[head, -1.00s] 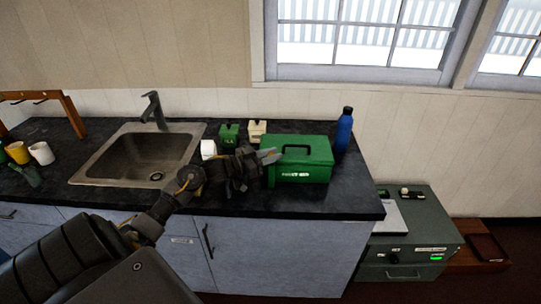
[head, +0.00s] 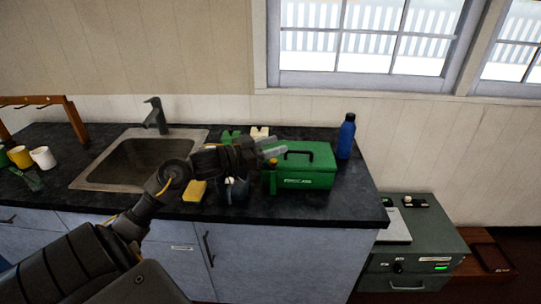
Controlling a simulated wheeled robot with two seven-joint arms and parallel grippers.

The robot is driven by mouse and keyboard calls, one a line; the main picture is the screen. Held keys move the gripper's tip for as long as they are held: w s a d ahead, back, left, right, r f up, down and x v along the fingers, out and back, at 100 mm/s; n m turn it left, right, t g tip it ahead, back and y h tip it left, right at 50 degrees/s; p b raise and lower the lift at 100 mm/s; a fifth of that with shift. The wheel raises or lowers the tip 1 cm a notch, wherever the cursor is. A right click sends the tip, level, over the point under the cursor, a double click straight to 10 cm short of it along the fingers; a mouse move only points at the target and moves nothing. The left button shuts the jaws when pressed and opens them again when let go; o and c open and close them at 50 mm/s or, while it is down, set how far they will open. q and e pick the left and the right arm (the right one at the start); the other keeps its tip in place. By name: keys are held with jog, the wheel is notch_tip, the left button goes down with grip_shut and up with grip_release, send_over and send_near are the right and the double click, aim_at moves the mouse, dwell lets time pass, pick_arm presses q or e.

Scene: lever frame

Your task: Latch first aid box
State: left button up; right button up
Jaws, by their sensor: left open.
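The green first aid box (head: 309,178) stands on the dark counter right of the sink. Its lid looks down, with a black handle on top and a white label on the front. My left gripper (head: 272,158) is at the box's left end, near the top edge, with its fingers apart. Whether it touches the box is hard to tell. The latch is too small or hidden to make out. My right gripper is not in view.
A blue bottle (head: 346,136) stands behind the box's right end. A yellow sponge (head: 194,191) and a dark rounded item (head: 234,191) lie near the counter's front, below my arm. The sink (head: 140,163) is left. Green and cream containers (head: 260,133) are partly hidden behind my gripper.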

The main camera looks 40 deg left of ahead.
pick_arm(q)
jog(key=s+d+r, duration=0.3)
jog(key=s+d, duration=0.2)
jog(key=s, duration=0.2)
jog(key=shift+d+r+b, duration=0.15)
jog(key=shift+r+b, duration=0.15)
jog(key=shift+b, duration=0.05)
